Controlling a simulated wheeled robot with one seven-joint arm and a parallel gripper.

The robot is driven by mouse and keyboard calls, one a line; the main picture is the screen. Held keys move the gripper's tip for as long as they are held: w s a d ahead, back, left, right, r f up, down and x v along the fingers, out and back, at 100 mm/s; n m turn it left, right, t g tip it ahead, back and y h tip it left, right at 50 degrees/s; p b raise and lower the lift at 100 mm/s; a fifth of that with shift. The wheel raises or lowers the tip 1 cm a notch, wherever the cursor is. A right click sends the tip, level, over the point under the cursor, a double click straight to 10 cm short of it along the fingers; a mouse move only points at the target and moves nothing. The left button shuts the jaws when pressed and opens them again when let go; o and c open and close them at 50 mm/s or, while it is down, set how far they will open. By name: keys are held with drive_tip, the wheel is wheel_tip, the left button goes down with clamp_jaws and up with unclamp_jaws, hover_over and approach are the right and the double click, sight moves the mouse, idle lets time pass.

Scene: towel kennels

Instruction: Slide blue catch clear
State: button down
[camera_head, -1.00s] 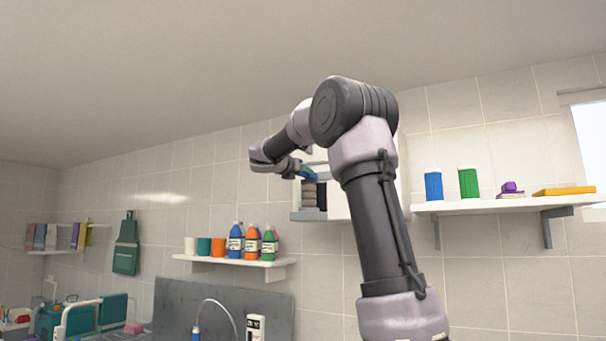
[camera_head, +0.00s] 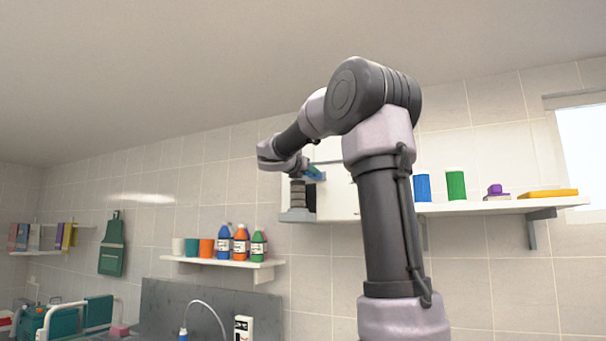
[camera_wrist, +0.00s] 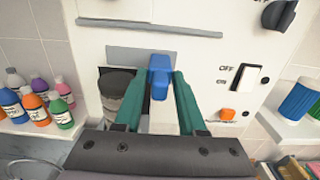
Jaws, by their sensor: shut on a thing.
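The blue catch (camera_wrist: 160,76) stands out from a grey plate (camera_wrist: 140,58) on the front of a white cabinet (camera_wrist: 215,60) in the wrist view. My gripper (camera_wrist: 161,80) has its two teal fingers on either side of the catch and is shut on it. The fingertips partly hide the catch's sides. In the head view my gripper (camera_head: 314,173) is small, at the cabinet's upper left front (camera_head: 338,198), and the catch cannot be told apart from the fingers there.
A dark-topped stack (camera_wrist: 117,82) sits in an opening left of the catch. An OFF/ON switch (camera_wrist: 243,78), an orange button (camera_wrist: 227,114) and a black knob (camera_wrist: 278,14) are to the right. Bottles (camera_head: 240,241) stand on a shelf at left, containers (camera_head: 456,185) on one at right.

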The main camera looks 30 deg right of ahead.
drive_tip(key=shift+d, duration=0.15)
drive_tip(key=c, duration=0.8)
unclamp_jaws()
drive_tip(key=shift+s, duration=0.15)
drive_tip(key=shift+o, duration=0.2)
drive_tip(key=shift+s+a, duration=0.3)
drive_tip(key=shift+a, duration=0.2)
drive_tip(key=v, duration=0.9)
drive_tip(key=shift+s+a, duration=0.2)
drive_tip(key=shift+s, duration=0.05)
